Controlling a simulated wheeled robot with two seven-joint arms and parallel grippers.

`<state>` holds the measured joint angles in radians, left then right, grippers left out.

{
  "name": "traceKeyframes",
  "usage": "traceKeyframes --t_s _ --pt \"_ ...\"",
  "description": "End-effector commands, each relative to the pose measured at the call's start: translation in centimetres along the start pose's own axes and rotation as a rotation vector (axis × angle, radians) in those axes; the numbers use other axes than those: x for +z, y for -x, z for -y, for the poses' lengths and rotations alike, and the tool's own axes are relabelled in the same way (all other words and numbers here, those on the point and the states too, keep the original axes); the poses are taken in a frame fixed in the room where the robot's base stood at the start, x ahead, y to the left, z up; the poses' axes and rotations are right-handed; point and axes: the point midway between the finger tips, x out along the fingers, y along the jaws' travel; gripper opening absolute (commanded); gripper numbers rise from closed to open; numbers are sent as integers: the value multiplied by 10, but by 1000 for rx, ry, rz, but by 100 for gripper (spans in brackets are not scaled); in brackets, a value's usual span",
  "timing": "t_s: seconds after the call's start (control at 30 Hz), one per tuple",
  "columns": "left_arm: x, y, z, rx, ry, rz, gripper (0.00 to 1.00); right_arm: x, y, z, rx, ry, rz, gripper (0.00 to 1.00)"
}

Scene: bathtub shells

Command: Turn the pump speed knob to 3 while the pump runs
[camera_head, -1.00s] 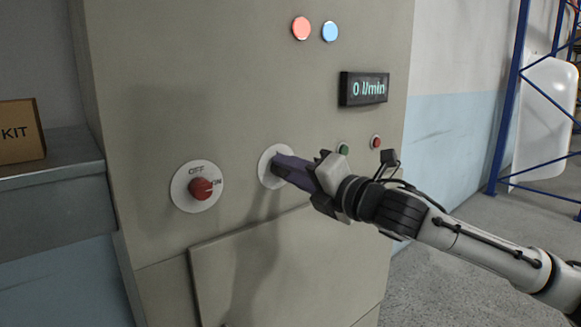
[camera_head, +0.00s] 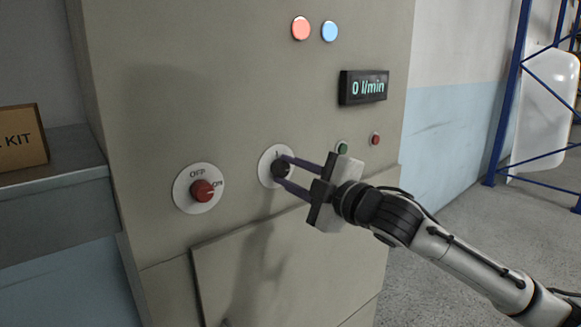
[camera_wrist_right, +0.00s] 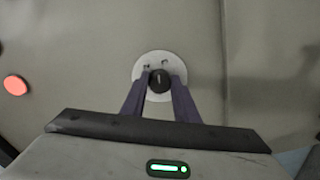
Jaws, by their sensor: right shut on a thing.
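The pump speed knob (camera_head: 281,168) is black, on a round white dial (camera_head: 268,157) in the cabinet front. My right gripper (camera_head: 284,171) has its two purple fingers on either side of this knob and is shut on it. In the right wrist view the knob (camera_wrist_right: 159,80) shows between the fingertips, with a pale pointer line on it. Small dial marks show above it there, too blurred to read. The flow display (camera_head: 363,87) reads 0 l/min. The red OFF/ON knob (camera_head: 202,190) is left of the speed dial. My left gripper is not in view.
A green button (camera_head: 342,147) and a red button (camera_head: 376,138) are behind and above my right gripper. A red lamp (camera_head: 301,28) and a blue lamp (camera_head: 330,31) are higher up. A cardboard kit box (camera_head: 22,136) sits on a grey ledge at the left.

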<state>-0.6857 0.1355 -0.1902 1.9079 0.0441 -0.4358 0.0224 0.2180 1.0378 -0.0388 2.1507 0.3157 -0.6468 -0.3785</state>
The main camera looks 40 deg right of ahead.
Motion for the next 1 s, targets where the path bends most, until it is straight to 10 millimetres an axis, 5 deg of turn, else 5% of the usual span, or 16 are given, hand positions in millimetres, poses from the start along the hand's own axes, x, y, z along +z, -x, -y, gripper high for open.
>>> traceKeyframes --t_s 0.43,1.0 --pt "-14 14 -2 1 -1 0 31 0 0 1 -3 -292 3 5" --pt "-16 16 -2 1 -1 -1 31 0 0 2 -2 -362 2 5"
